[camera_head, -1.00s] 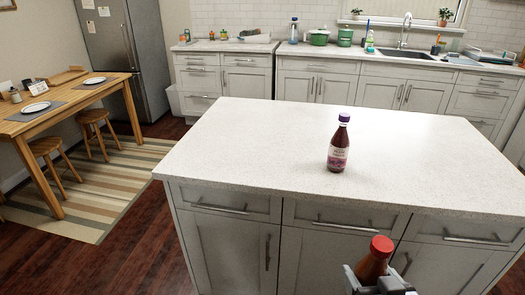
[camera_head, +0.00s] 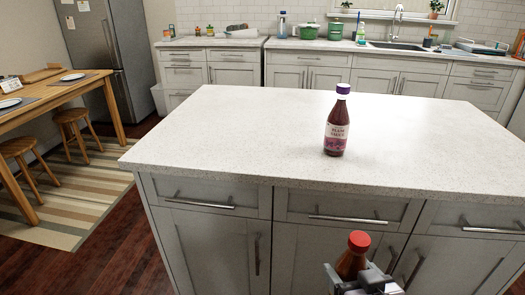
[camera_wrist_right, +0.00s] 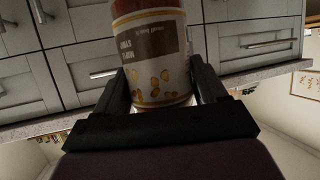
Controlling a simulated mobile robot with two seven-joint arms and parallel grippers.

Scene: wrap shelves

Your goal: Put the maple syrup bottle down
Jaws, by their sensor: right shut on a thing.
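The maple syrup bottle (camera_head: 352,256), brown with a red cap, is held by my right gripper (camera_head: 362,284) at the bottom of the head view. It is in front of the island's cabinets, lower in the picture than the worktop edge, and its lower part is hidden. In the right wrist view the bottle (camera_wrist_right: 150,50) sits between the two dark fingers, its pale label with a brown band and yellow drops showing upside down. My left gripper is not in view.
The white speckled island worktop (camera_head: 240,130) is mostly clear. A dark plum sauce bottle (camera_head: 338,122) with a purple cap stands upright on it. Island drawer handles (camera_head: 360,219) stick out near my right gripper. A wooden table (camera_head: 60,92) stands at the left.

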